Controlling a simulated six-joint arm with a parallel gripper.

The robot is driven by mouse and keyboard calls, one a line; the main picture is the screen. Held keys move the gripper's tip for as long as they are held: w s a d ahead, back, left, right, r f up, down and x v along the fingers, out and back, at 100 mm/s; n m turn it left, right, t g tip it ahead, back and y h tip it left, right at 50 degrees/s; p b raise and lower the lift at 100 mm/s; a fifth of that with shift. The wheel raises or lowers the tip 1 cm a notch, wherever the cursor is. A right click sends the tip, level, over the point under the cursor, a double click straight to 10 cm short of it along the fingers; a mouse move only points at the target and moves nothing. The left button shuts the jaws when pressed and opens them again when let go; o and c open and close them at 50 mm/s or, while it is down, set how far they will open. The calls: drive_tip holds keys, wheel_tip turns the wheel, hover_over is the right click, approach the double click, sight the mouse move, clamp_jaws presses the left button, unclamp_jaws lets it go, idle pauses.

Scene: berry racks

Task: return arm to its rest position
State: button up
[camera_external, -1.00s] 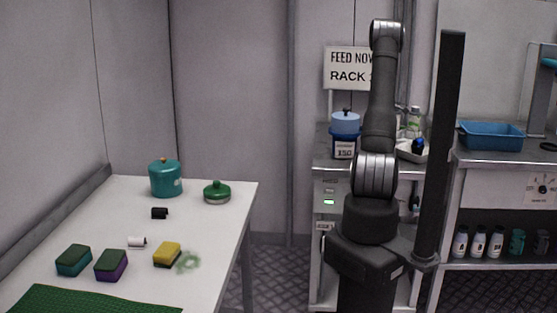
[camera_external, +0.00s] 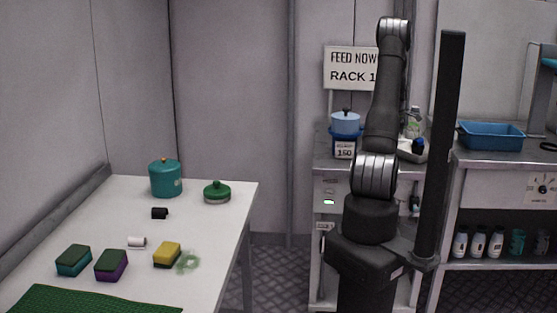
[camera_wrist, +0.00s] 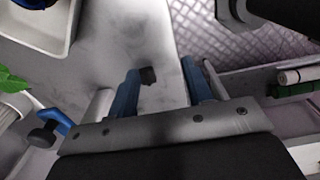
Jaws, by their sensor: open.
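My gripper (camera_wrist: 162,92) shows in the wrist view with its two blue fingers apart and nothing between them. A small dark object (camera_wrist: 148,75) lies on the grey surface beyond the left finger; I cannot tell what it is. In the external view my arm stands upright on its base, folded up in front of the steel bench, and the gripper itself is hidden behind it.
The white table (camera_external: 215,235) at left bears a teal pot (camera_external: 165,180), a green lid (camera_external: 217,192), a yellow sponge (camera_external: 167,254) and other sponges. A sign (camera_external: 351,68) stands behind.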

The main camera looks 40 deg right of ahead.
drive_tip(key=s+r, duration=0.4)
drive_tip(key=s, duration=0.2)
drive_tip(key=w+a+n, duration=0.6)
drive_tip(key=w+a, duration=1.1)
drive_tip(key=w, duration=0.1)
drive_tip(key=w+a+n, duration=0.2)
drive_tip(key=w+a, duration=0.1)
drive_tip(key=a, duration=0.9)
drive_tip(key=w+a+r+n, duration=0.1)
drive_tip(key=w+a+n, duration=0.2)
drive_tip(key=a, duration=0.9)
drive_tip(key=shift+w+a+n, duration=0.3)
drive_tip(key=shift+w, duration=0.1)
drive_tip(key=shift+d, duration=0.15)
drive_tip(key=s+d+m, duration=0.2)
drive_tip(key=d, duration=0.7)
drive_tip(key=s+d+m, duration=0.2)
drive_tip(key=d, duration=0.8)
drive_tip(key=shift+s+d+f+m, duration=0.2)
drive_tip(key=shift+s+d+m, duration=0.05)
drive_tip(key=shift+s+m, duration=0.15)
